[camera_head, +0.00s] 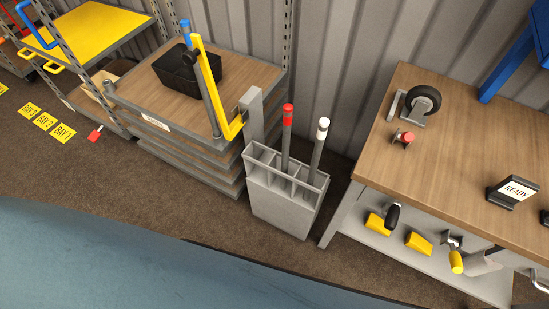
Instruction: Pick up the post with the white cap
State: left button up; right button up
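The post with the white cap (319,150) is a thin grey post standing nearly upright in a grey bin (278,201) with several compartments. It is in the compartment at the right end, and its lower part is hidden inside the bin. A similar post with a red cap (287,142) stands to its left in the same bin. Neither of my grippers shows in the head view.
A workbench (450,150) with a caster wheel (422,101) and a READY sign (513,192) stands close on the right. A shelf unit (185,103) with a black bin (190,70) stands on the left. Brown floor (140,180) is clear at front left.

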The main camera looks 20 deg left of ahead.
aim_at(324, 122)
jog(key=u, duration=0.1)
jog(key=k, duration=1)
jog(key=u, duration=0.8)
jog(key=i, duration=1.15)
jog(key=z, duration=0.25)
